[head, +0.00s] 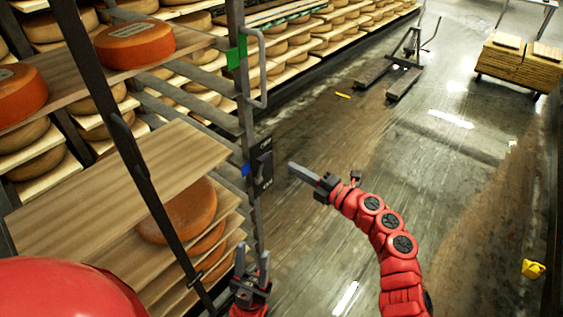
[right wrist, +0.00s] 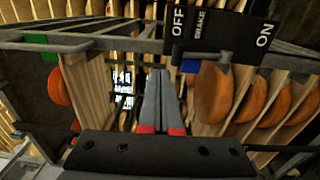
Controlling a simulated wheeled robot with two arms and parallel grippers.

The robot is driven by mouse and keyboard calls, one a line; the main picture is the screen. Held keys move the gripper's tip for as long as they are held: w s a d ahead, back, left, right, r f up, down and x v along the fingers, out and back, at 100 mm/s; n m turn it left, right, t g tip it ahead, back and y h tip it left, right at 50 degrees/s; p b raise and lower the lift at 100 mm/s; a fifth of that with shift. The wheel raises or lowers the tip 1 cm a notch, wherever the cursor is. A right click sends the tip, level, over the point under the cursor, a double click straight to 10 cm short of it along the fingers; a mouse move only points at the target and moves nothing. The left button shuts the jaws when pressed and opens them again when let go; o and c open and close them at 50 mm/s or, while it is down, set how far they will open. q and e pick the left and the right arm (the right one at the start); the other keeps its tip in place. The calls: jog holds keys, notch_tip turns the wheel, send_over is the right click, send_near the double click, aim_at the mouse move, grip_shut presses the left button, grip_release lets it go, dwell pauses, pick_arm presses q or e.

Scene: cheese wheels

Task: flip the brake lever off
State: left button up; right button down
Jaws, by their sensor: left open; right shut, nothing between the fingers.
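The brake panel (head: 263,181) is a dark plate on the upright post of the cheese rack in the head view. In the right wrist view the panel (right wrist: 205,28) reads OFF at its left, BRAKE in the middle and ON at its right. A grey lever (right wrist: 226,58) sticks out at its lower edge; its exact setting is hard to tell. My right gripper (head: 292,167) is shut and empty, just right of the panel. Its closed fingertips (right wrist: 160,72) appear below and left of OFF, apart from the lever. My left gripper (head: 253,256) is open and empty, below the panel.
The rack's wooden shelves (head: 110,190) hold orange cheese wheels (head: 134,45) at left. A grey bar handle (head: 262,70) is on the post above the panel. A pallet jack (head: 403,68) and stacked boards (head: 515,65) stand farther back. The floor at right is mostly clear.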

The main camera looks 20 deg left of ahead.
jog(key=v, duration=0.2)
jog(key=r+v, duration=0.1)
jog(key=v, duration=0.2)
jog(key=shift+d, duration=0.1)
dwell(0.3)
